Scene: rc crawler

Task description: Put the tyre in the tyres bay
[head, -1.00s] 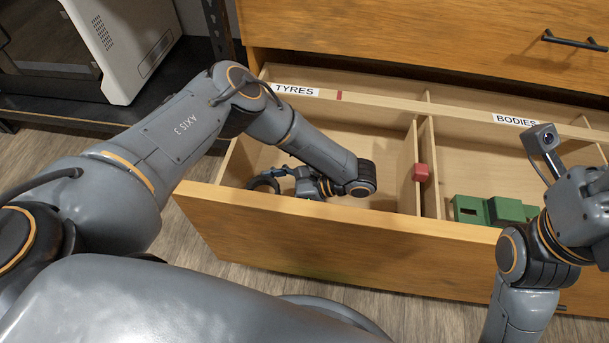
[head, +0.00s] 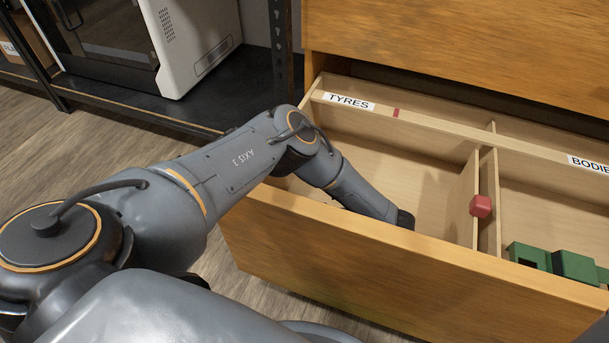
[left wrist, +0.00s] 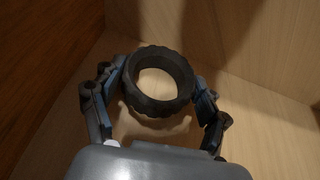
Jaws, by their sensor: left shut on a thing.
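The black tyre (left wrist: 158,105) shows in the left wrist view, between the two fingers of my left gripper (left wrist: 158,95). The gripper is shut on it, with a finger against each side. Pale wood lies below the tyre; I cannot tell whether the tyre touches it. In the head view my left arm reaches down into the tyres bay (head: 425,190), the left compartment of the open drawer, under the label TYRES (head: 349,102). The drawer front hides the left gripper and the tyre there. My right gripper is in neither current view.
A divider with a red block (head: 481,206) bounds the tyres bay on the right. Green parts (head: 565,264) lie in the bodies bay beyond it. The drawer front (head: 400,275) stands close under my left arm. A white machine (head: 195,45) is on a dark shelf at back left.

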